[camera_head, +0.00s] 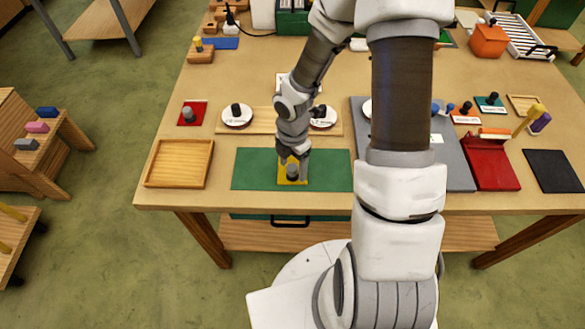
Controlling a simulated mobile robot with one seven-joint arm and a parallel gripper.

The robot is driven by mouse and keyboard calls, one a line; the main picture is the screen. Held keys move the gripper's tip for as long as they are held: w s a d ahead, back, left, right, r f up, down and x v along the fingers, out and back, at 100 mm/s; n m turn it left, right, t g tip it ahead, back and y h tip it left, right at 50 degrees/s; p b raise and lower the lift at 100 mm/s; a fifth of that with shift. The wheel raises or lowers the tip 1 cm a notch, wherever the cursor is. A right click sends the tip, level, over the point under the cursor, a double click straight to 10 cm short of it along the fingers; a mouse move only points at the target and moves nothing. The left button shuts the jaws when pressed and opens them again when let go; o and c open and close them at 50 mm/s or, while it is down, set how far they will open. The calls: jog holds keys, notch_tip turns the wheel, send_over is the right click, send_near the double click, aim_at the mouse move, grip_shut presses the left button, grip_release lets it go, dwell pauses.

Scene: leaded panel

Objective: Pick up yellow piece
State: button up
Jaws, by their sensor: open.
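The yellow piece (284,179) is a flat square with a dark knob (292,171) on top. It lies on the green mat (330,170) near the table's front edge. My gripper (293,163) is right above the piece, pointing down at it, with the fingertips around or just above the knob. The jaws are open. The arm hides the far part of the piece, and I cannot tell whether the fingers touch the knob.
A wooden tray (180,163) stands left of the mat. A grey board (455,177), a red stand (488,165) and a black mat (553,171) lie to the right. White discs (237,116) with knobs sit behind. The mat's left part is clear.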

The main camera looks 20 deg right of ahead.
aim_at(296, 166)
jog(key=shift+f, duration=0.35)
grip_shut()
jog(key=shift+r, duration=0.2)
jog(key=shift+r, duration=0.25)
jog(key=r, duration=0.2)
jog(key=d+r+p, duration=0.1)
jog(key=r, duration=0.1)
jog(key=d+r+p, duration=0.1)
jog(key=d+r, duration=0.2)
jog(key=d, duration=0.2)
jog(key=s+d+r+p, duration=0.1)
jog(key=d+r, duration=0.2)
jog(key=d, duration=0.2)
jog(key=shift+d, duration=0.3)
jog(key=shift+r, duration=0.1)
